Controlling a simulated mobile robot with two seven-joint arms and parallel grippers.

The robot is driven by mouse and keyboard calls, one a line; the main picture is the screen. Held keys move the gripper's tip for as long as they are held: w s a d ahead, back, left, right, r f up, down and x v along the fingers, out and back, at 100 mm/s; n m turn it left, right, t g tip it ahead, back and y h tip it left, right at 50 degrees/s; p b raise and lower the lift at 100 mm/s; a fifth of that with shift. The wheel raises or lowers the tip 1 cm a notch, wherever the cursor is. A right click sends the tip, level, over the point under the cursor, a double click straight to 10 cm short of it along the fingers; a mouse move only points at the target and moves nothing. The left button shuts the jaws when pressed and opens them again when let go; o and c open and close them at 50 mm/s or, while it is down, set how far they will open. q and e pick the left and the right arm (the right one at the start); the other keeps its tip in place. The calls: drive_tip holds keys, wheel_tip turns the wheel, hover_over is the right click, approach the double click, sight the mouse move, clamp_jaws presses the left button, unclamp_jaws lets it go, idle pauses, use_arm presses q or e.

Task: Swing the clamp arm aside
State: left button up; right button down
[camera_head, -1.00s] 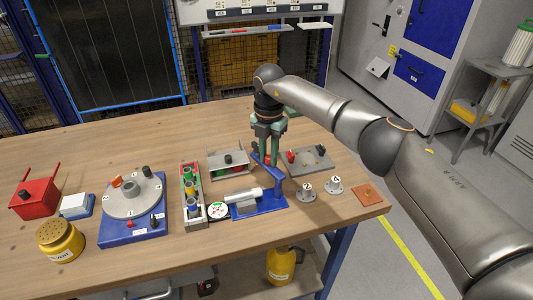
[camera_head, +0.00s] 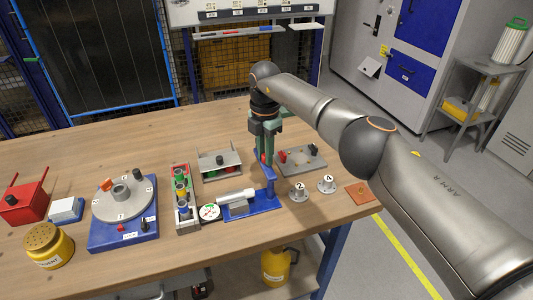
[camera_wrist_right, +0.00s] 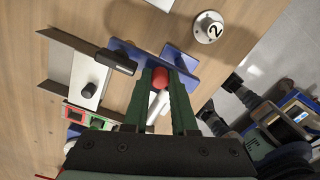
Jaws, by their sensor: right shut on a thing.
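The clamp fixture is a blue base (camera_head: 262,206) with an upright blue post, near the front of the bench, and a white cylinder (camera_head: 236,197) lies across it. The blue clamp arm (camera_head: 267,170) reaches from the top of the post toward the back. My right gripper (camera_head: 265,150) points down over its free end. In the right wrist view, my right gripper (camera_wrist_right: 161,76) is shut on the arm's red knob (camera_wrist_right: 160,77), which sits between the green fingers. The blue arm (camera_wrist_right: 122,50) shows beyond the fingertips. My left gripper is not in view.
Left of the fixture stand a rack (camera_head: 183,200) of coloured pieces and a round grey turntable (camera_head: 137,197) on a blue base. A grey bracket (camera_head: 218,165) and a grey plate (camera_head: 312,160) lie behind. Numbered discs (camera_head: 299,191) stand to the right.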

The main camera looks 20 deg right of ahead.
drive_tip(key=shift+d+r, duration=0.1)
drive_tip(key=shift+r, duration=0.05)
drive_tip(key=c, duration=1)
unclamp_jaws()
drive_tip(key=shift+r, duration=0.45)
wheel_tip(320, 180, up, 12)
drive_tip(key=p, duration=0.1)
drive_tip(key=shift+f, duration=0.25)
